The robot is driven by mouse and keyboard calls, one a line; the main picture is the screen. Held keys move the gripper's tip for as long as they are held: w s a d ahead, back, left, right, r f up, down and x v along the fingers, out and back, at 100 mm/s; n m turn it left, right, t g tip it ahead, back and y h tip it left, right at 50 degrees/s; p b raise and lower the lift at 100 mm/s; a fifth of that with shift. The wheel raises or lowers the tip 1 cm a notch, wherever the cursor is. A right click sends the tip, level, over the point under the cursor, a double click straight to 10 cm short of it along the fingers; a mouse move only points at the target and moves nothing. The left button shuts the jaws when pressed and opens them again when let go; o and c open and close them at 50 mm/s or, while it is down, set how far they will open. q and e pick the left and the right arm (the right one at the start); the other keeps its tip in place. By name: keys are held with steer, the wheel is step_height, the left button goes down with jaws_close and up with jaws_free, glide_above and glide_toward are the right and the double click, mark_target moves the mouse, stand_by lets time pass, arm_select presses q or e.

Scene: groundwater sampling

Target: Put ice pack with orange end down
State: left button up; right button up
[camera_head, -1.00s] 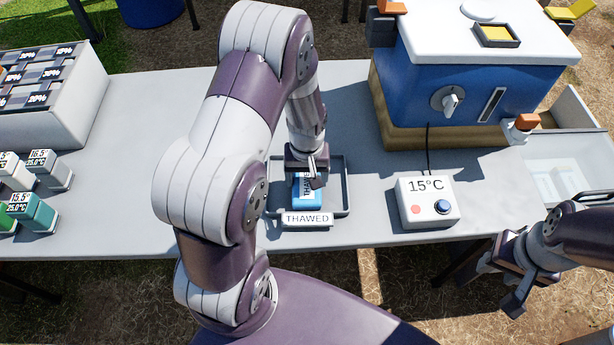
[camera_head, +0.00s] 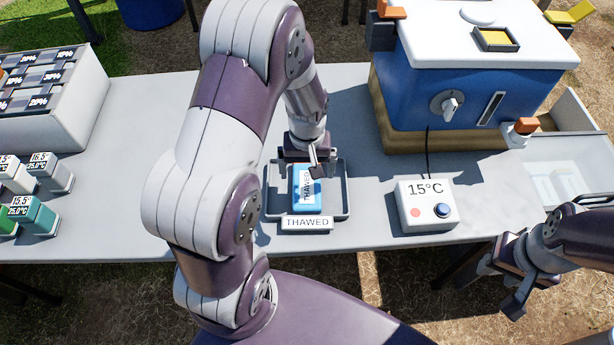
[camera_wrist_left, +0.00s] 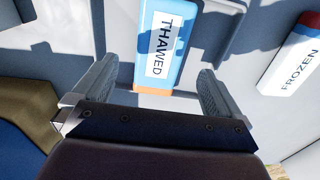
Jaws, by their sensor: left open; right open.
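The ice pack (camera_head: 308,188) is light blue with a white THAWED label. It lies flat in the shallow grey tray (camera_head: 342,202), which has a THAWED sign at its front. The pack's orange end shows in the left wrist view (camera_wrist_left: 155,91); in the head view that end is hidden under my gripper. My left gripper (camera_head: 317,165) is open over the far end of the pack. In the left wrist view its fingers (camera_wrist_left: 155,78) stand apart on either side of the pack, with gaps. My right gripper (camera_head: 500,280) is open and empty at the lower right, off the table.
A white control box (camera_head: 428,203) reading 15°C stands right of the tray. Behind it is a blue cooler (camera_head: 480,85) with a white lid. Labelled bottles (camera_head: 50,172) and a white rack (camera_head: 60,105) stand left. A FROZEN-labelled block (camera_wrist_left: 298,60) shows in the wrist view.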

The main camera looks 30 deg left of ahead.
mark_target(307, 186)
arm_select(q)
step_height(307, 186, up, 7)
steer(key=s+d+r+m+t, duration=0.1)
steer(key=s+d+r+m, duration=0.1)
steer(key=s+d+m, duration=0.3)
steer(key=s+m, duration=0.1)
steer(key=s, duration=0.2)
steer(key=shift+s+r, duration=0.25)
steer(key=shift+r, duration=0.1)
